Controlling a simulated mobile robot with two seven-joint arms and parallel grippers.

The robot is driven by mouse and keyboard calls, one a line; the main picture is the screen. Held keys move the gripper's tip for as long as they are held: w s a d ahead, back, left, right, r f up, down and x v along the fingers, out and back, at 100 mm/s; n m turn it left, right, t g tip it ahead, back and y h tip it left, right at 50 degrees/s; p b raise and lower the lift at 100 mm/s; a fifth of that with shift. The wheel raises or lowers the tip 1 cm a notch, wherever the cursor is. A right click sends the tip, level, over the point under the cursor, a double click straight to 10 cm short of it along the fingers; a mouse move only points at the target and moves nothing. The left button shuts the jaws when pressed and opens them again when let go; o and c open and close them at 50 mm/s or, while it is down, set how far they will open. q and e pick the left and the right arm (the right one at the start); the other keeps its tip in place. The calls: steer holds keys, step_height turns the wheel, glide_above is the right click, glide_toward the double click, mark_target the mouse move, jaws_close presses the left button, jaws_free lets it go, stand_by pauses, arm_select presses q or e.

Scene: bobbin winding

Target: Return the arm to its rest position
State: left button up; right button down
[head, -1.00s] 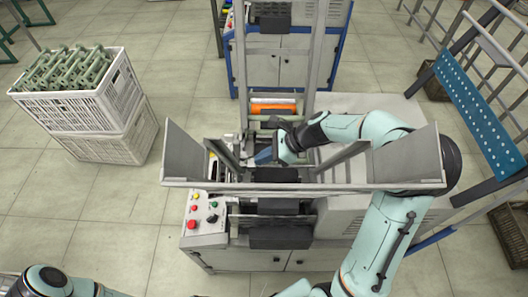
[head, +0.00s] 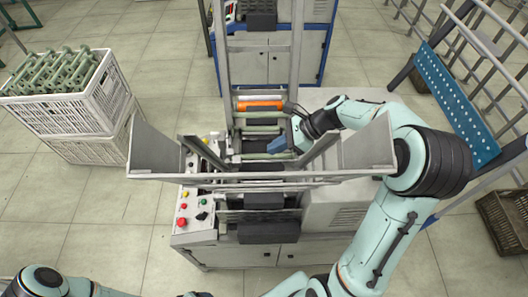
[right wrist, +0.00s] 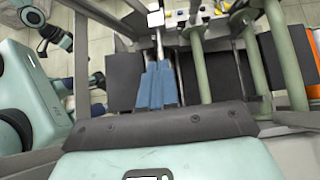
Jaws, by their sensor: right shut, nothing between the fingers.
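My right arm (head: 385,225) reaches over the winding machine (head: 195,232) from the right. Its gripper (head: 277,145) is shut and empty, its blue fingers pointing left above the machine's middle, behind the front metal guide plates. In the right wrist view the blue fingers (right wrist: 158,88) lie side by side with nothing between them, over dark machine parts and green rods. An orange bobbin (head: 260,105) lies across the machine just beyond the gripper, apart from it. Part of my left arm (head: 45,282) shows at the bottom left; its gripper is out of view.
Angled metal plates (head: 157,150) and a crossbar stand close around the right forearm. A white crate (head: 95,105) of green bobbins is stacked at left. A blue perforated rack (head: 455,105) stands at right. Open floor (head: 100,235) lies left of the machine.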

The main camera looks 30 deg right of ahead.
steer(key=v, duration=0.3)
steer(key=shift+d+r, duration=0.15)
steer(key=shift+r, duration=0.15)
steer(key=shift+s+d+r, duration=0.15)
steer(key=shift+s+d, duration=0.05)
steer(key=shift+d, duration=0.05)
arm_select(q)
steer(key=shift+w+a+r, duration=0.1)
steer(key=shift+w, duration=0.1)
arm_select(e)
steer(key=shift+a, duration=0.1)
steer(key=shift+w+a, duration=0.1)
